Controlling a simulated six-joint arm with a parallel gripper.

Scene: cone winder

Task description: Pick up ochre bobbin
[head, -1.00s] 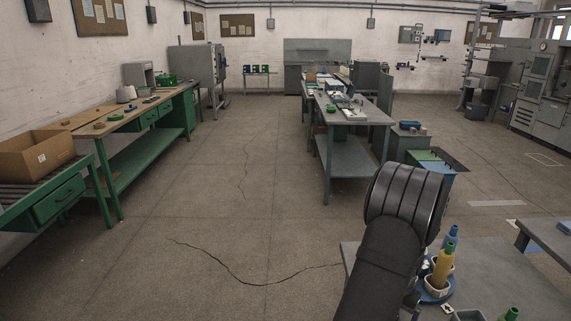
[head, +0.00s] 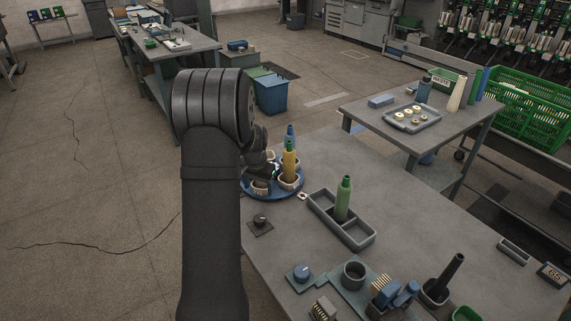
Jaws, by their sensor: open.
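The ochre bobbin (head: 289,160) stands upright in a pale cup on a round blue tray (head: 291,196) on the grey workbench. My own arm hides much of the gripper and the left part of the tray. The gripper is open, and the ochre bobbin still stands in its cup. I cannot tell whether the fingers are around the bobbin or only beside it.
A green bobbin (head: 343,199) stands in a grey divided tray (head: 355,239) to the right. The bench's right middle is clear.

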